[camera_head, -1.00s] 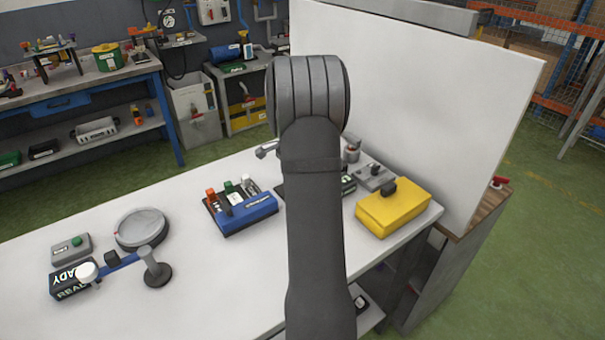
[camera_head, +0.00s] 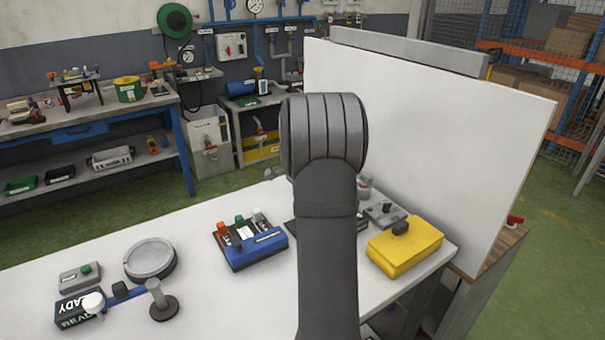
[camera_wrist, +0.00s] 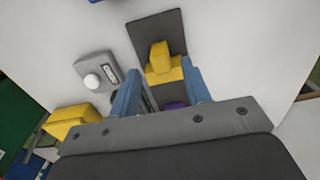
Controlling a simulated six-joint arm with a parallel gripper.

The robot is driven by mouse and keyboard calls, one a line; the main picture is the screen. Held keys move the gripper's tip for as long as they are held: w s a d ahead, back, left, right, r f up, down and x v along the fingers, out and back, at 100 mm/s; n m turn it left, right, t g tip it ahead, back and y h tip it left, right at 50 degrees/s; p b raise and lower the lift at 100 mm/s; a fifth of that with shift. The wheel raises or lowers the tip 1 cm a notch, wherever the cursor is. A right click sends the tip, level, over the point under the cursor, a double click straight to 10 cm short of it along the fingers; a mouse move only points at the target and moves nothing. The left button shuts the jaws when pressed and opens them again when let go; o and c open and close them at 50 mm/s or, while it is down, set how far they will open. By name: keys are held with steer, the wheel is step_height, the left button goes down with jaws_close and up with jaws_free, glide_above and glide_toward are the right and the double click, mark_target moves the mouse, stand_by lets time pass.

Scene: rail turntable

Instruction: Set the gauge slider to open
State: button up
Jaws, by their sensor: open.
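In the wrist view, a yellow block with a raised grip (camera_wrist: 160,62) sits on a dark plate (camera_wrist: 155,28) fixed on the white surface. It looks like the slider, but I can read no gauge label or marks. My gripper (camera_wrist: 161,70) is open, with its two blue fingers to either side of the yellow block. I cannot tell whether they touch it. A purple part (camera_wrist: 175,105) shows low between the fingers. In the head view my arm hides the gripper and the slider. Only an edge of a dark plate (camera_head: 291,230) shows beside my arm.
A grey box with a white knob (camera_wrist: 92,82) and a yellow box (camera_wrist: 70,121) lie left in the wrist view. In the head view, a blue block (camera_head: 250,247), round dial (camera_head: 150,260) and READY sign (camera_head: 76,308) stand left. A white panel (camera_head: 430,130) rises behind.

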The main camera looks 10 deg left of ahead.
step_height(320, 180, up, 13)
steer(key=shift+f, duration=0.2)
stand_by(0.3)
step_height(320, 180, down, 17)
steer(key=shift+f, duration=0.15)
stand_by(0.5)
steer(key=o, duration=1)
steer(key=shift+d, duration=0.1)
steer(key=shift+c, duration=0.2)
steer(key=shift+o, duration=1.4)
steer(key=shift+r, duration=0.5)
steer(key=s+d+r+t+y, duration=0.1)
steer(key=s+d+r+t, duration=0.15)
steer(key=r, duration=0.65)
steer(key=s+d+r+t, duration=0.1)
steer(key=s+r+t, duration=0.15)
steer(key=r, duration=0.55)
steer(key=s+x, duration=0.1)
steer(key=x, duration=0.8)
steer(key=shift+a+f+g, duration=0.15)
steer(key=shift+f+g, duration=0.15)
steer(key=shift+f, duration=0.15)
